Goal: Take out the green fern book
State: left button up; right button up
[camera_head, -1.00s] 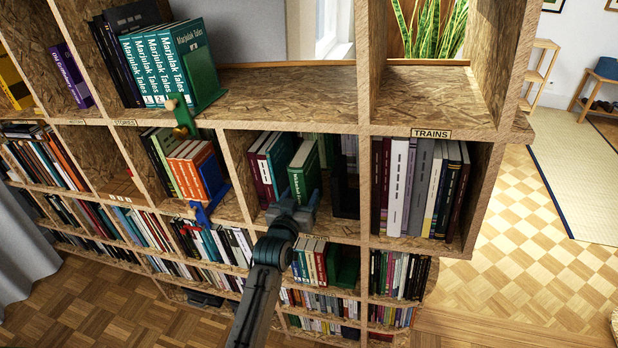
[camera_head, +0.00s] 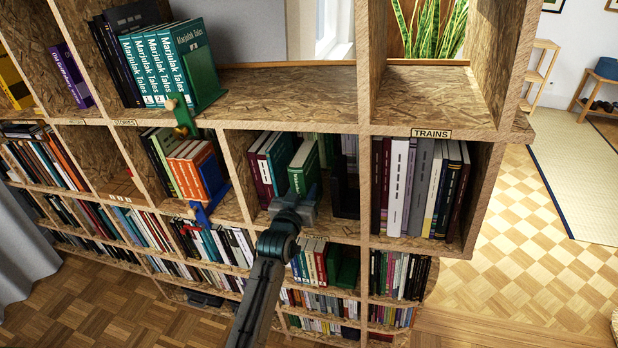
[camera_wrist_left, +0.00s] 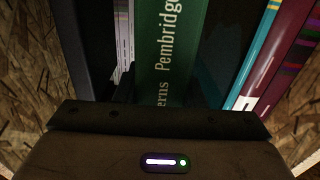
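The green fern book (camera_head: 303,168) stands upright in the middle cubby, its spine facing out. In the left wrist view its green spine (camera_wrist_left: 163,50) with pale lettering fills the centre. My left gripper (camera_head: 300,200) is right in front of the lower part of this spine. A dark finger-like part lies close along one side of the spine in the wrist view. The fingertips are too dark and hidden to tell whether they grip the book. My right gripper is not in view.
Left of it in the cubby stand a teal book (camera_head: 280,155) and maroon and white books; a dark bookend (camera_head: 345,190) is at its right. The wooden divider (camera_head: 363,150) separates the trains books (camera_head: 420,185). The shelf board (camera_head: 290,95) above has bare room.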

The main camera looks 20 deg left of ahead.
pick_arm(q)
jog(key=shift+r, duration=0.15)
grip_shut()
jog(key=shift+r+p, duration=0.25)
jog(key=shift+p, duration=0.25)
jog(key=shift+s+p, duration=0.5)
jog(key=shift+s, duration=0.1)
jog(key=s+p, duration=0.2)
jog(key=s, duration=1.3)
jog(key=shift+s+a, duration=0.15)
jog(key=shift+a, duration=0.2)
